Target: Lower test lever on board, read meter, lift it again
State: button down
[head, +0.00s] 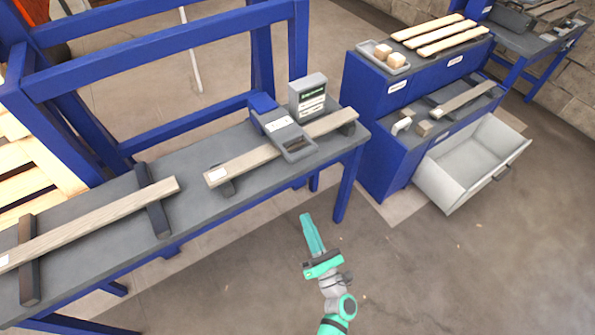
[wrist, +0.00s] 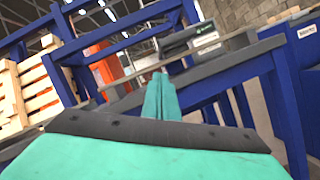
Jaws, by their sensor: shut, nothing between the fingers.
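The test device (head: 283,128) sits on the grey bench over a wooden board (head: 243,163) that rests on dark supports. Its lever appears to be the blue part (head: 262,103) at its back end; I cannot tell its exact position. A grey meter box (head: 309,95) with a green and white front stands behind it. The meter also shows in the wrist view (wrist: 201,42), too small to read. My gripper (head: 306,217) is shut and empty, in front of the bench and apart from it. Its closed fingers also show in the wrist view (wrist: 160,76).
A second board (head: 95,221) lies on supports at the bench's left. A blue cabinet (head: 377,150) with an open grey drawer (head: 447,180) stands right of the bench. Blue gantry posts (head: 298,40) rise behind the bench. The floor (head: 440,270) around my gripper is clear.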

jog(key=w+d+f+n+g+y, duration=0.1)
jog(key=w+d+n+g+y, duration=0.15)
jog(key=w+n, duration=0.55)
jog(key=w+a+r, duration=0.6)
jog(key=w, duration=0.1)
jog(key=shift+w+r, duration=0.2)
jog(key=shift+w, duration=0.05)
jog(key=shift+a, duration=0.15)
